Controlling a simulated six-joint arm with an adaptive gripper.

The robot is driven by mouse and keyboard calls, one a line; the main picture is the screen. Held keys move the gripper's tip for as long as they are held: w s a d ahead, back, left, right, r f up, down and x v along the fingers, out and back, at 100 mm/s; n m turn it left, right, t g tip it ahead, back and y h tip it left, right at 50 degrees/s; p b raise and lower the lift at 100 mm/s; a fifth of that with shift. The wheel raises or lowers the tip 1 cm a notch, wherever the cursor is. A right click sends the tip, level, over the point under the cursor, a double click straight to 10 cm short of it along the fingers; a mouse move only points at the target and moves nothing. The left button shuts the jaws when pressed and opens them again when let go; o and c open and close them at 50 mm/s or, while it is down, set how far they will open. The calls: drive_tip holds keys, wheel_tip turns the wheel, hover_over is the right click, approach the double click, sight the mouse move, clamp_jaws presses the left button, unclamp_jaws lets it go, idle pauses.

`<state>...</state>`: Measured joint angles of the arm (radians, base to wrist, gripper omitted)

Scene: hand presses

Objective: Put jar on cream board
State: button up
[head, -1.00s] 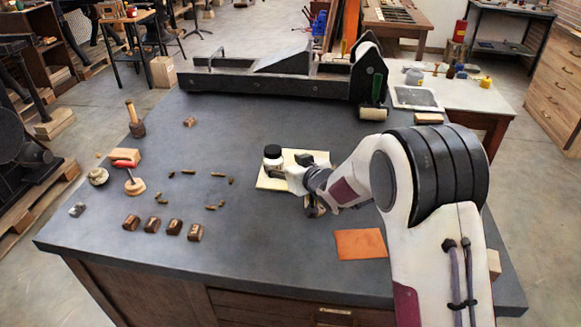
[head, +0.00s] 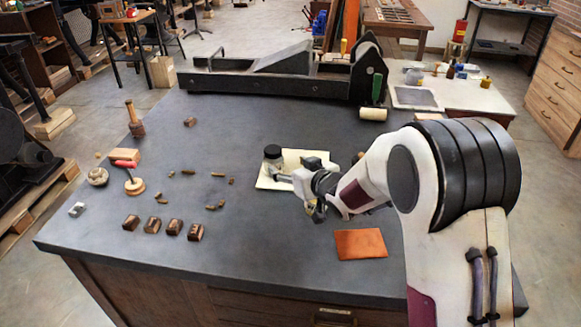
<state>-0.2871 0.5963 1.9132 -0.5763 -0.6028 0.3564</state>
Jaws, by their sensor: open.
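The jar (head: 272,156) has a dark lid and a pale body. It stands upright at the left side of the cream board (head: 292,157), which lies flat on the dark bench top. My gripper (head: 284,177) is open, low beside the jar on its right and near side. From this view I cannot tell whether a finger touches the jar. My gripper and wrist hide part of the board's near right side.
An orange square (head: 360,244) lies on the bench below my arm. Several small brown blocks (head: 173,227) and short metal pieces lie to the left. A long dark press (head: 270,80) stands along the back.

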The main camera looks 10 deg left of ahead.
idle(0.3)
drive_tip(key=s+d+r+m+h, duration=0.1)
drive_tip(key=s+d+r+h, duration=0.1)
drive_tip(key=s+d+r, duration=0.4)
drive_tip(key=s+d+r+m+h, duration=0.2)
drive_tip(key=s+d+h, duration=0.1)
drive_tip(key=d, duration=0.5)
drive_tip(key=s+d+r+m+h, duration=0.1)
drive_tip(key=s+d+r+h, duration=0.1)
drive_tip(key=s+d+r, duration=0.4)
drive_tip(key=s+d+f+m+g, duration=0.1)
drive_tip(key=s+d, duration=0.1)
drive_tip(key=s, duration=0.7)
drive_tip(key=s+d+f+m+g, duration=0.1)
drive_tip(key=s+d+g, duration=0.1)
drive_tip(key=s, duration=0.8)
drive_tip(key=s+d+f+m+g, duration=0.1)
drive_tip(key=s+d, duration=0.3)
drive_tip(key=s, duration=0.5)
drive_tip(key=shift+s+f+g+h, duration=0.3)
drive_tip(key=shift+s+g+h, duration=0.1)
drive_tip(key=shift+g, duration=0.2)
